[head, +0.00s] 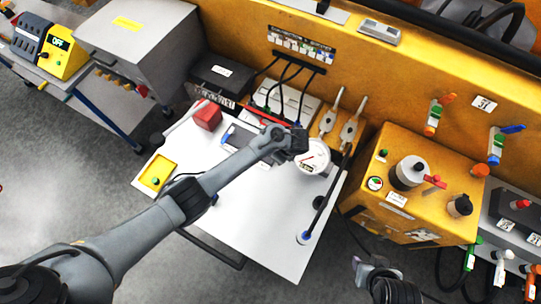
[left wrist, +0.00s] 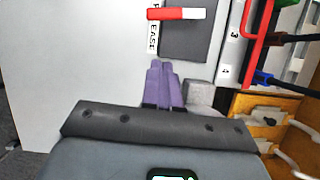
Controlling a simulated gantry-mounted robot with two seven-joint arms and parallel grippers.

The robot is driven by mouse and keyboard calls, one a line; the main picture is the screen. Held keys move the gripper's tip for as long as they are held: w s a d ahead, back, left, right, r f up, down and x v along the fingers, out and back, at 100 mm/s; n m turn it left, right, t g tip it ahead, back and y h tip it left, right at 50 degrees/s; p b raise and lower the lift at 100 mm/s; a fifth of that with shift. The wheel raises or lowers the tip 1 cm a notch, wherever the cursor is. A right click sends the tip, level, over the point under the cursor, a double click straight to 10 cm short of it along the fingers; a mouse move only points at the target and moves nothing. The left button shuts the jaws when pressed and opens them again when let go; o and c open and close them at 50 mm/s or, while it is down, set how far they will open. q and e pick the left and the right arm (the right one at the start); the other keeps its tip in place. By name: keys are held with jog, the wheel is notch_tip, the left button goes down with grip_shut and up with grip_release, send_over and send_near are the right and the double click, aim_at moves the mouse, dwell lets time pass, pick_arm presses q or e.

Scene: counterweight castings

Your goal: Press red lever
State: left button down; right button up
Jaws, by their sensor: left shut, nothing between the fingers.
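In the left wrist view, a lever with a red part (left wrist: 164,14) and a white end lies across a dark grey panel (left wrist: 186,42) at the top centre. My left gripper (left wrist: 162,66) has purple fingers shut together, with nothing between them. The fingertips show below the lever in the picture, with a gap in view; the depth between them is unclear. In the head view my left gripper (head: 297,142) is over the white table, and its fingers are too small to make out. Another red lever (head: 434,182) is on the yellow cabinet.
The white table (head: 262,235) carries a red block (head: 207,116), a yellow tray (head: 148,180) and a round white gauge (head: 312,157). The yellow cabinet (head: 385,155) stands to the right. A red bar handle (left wrist: 256,35) and cables are right of the dark panel.

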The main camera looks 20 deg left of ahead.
pick_arm(q)
jog(key=shift+v, duration=1.4)
jog(key=shift+w, duration=0.1)
